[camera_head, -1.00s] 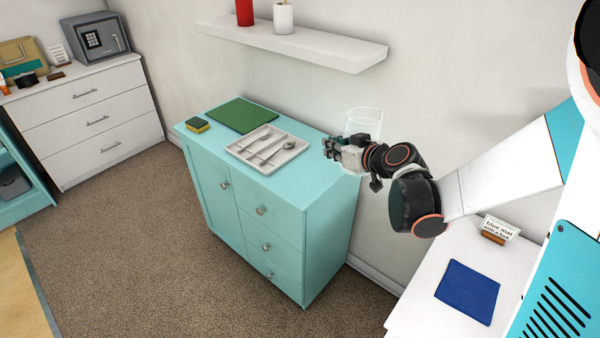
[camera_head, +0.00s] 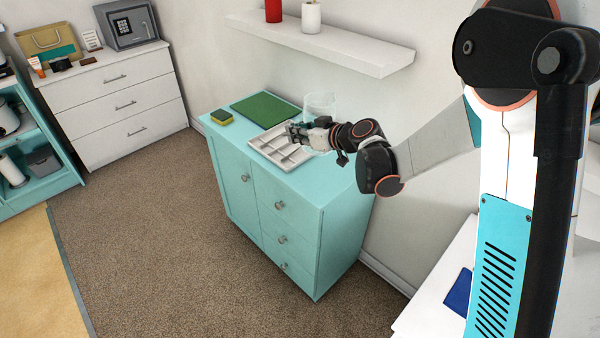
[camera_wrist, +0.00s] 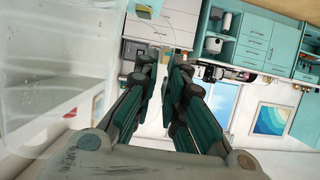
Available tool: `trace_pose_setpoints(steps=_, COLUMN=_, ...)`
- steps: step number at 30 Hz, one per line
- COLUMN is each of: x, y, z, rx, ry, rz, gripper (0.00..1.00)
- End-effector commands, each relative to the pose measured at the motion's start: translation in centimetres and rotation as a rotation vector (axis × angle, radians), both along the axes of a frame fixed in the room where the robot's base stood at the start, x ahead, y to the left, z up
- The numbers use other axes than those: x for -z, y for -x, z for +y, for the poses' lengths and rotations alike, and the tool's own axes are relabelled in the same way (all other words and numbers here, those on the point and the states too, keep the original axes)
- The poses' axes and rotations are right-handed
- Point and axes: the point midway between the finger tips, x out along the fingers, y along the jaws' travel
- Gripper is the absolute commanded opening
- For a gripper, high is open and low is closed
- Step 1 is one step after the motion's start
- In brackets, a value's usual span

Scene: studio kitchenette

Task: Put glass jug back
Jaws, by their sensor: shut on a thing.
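The glass jug (camera_head: 320,103) is clear and pale and appears upright at my gripper, above the back right of the turquoise cabinet. My gripper (camera_head: 293,131) is over the right part of the grey cutlery tray (camera_head: 263,150), with its fingers pointing left. It is shut on the jug; the exact grip point is hard to see. In the wrist view the clear jug wall (camera_wrist: 60,60) fills the left side, beside the dark green fingers (camera_wrist: 163,65). The blue mat (camera_head: 458,292) lies on the white surface at lower right, mostly hidden by my body.
The turquoise cabinet (camera_head: 318,240) also bears a green board (camera_head: 265,109) and a sponge (camera_head: 221,117). A white wall shelf (camera_head: 330,42) with a red and a white item hangs above. A white drawer unit (camera_head: 122,105) stands at back left. The carpet before the cabinet is clear.

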Motion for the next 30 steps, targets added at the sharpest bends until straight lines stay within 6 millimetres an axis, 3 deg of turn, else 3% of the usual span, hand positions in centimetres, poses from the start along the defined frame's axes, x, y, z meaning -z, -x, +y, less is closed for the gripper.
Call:
trace_pose_setpoints(steps=1, x=1.5, y=0.0, z=0.0, rx=0.001, ry=0.000, rz=-0.001, gripper=0.00)
trace_pose_setpoints(steps=9, x=7.0, y=0.0, z=0.0, rx=0.001, ry=0.000, rz=-0.001, gripper=0.00)
trace_pose_setpoints(steps=20, x=9.6, y=0.0, z=-0.1, rx=0.002, ry=0.000, rz=-0.001, gripper=0.00)
trace_pose_setpoints(steps=30, x=13.4, y=0.0, z=-0.1, rx=0.002, ry=0.000, rz=-0.001, gripper=0.00)
